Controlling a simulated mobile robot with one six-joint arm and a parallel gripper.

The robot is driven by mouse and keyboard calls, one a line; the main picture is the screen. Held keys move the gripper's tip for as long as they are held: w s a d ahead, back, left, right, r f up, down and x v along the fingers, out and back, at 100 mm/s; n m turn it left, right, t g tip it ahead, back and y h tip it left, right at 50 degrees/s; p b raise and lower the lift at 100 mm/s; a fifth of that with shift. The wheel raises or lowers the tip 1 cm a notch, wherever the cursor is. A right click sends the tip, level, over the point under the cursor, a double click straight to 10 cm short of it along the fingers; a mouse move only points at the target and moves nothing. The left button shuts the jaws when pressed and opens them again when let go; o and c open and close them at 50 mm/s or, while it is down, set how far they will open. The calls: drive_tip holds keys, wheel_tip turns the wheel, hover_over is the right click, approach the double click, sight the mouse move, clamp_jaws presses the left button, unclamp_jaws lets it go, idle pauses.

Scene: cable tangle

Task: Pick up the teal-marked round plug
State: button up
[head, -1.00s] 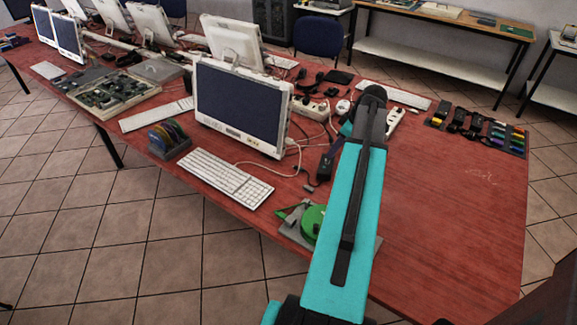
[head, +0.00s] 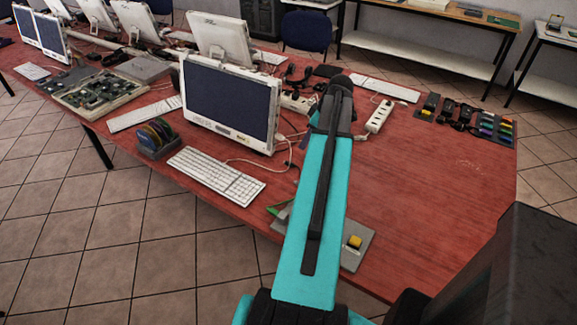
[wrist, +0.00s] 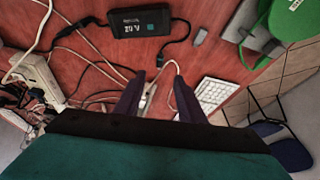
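I cannot pick out the teal-marked round plug with certainty in either view. In the wrist view my gripper (wrist: 158,80) is open, its two dark fingers apart above the red table. Thin cables run below and beyond the fingers. A small dark cable end (wrist: 160,61) shows just past the fingertips; its shape and marking are too small to tell. A black power adapter (wrist: 137,28) with a lead lies beyond it. In the head view my teal arm hides the gripper and the table beneath it.
A white keyboard (head: 215,176) and monitor (head: 231,101) stand left of my arm. A white power strip (head: 379,117) and a dark tray of coloured items (head: 423,113) lie to the right. A grey board (head: 352,262) with a yellow block sits at the near edge. The right table area is clear.

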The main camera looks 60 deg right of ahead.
drive_tip(key=shift+f, duration=0.1)
drive_tip(key=p, duration=0.2)
approach(292, 163)
drive_tip(key=shift+x, duration=1.05)
drive_tip(key=shift+w+f, duration=0.25)
drive_tip(key=shift+p+x, duration=1.2)
drive_tip(key=shift+x, duration=1.3)
drive_tip(key=shift+s+f, duration=0.1)
drive_tip(key=shift+s, duration=0.05)
clamp_jaws()
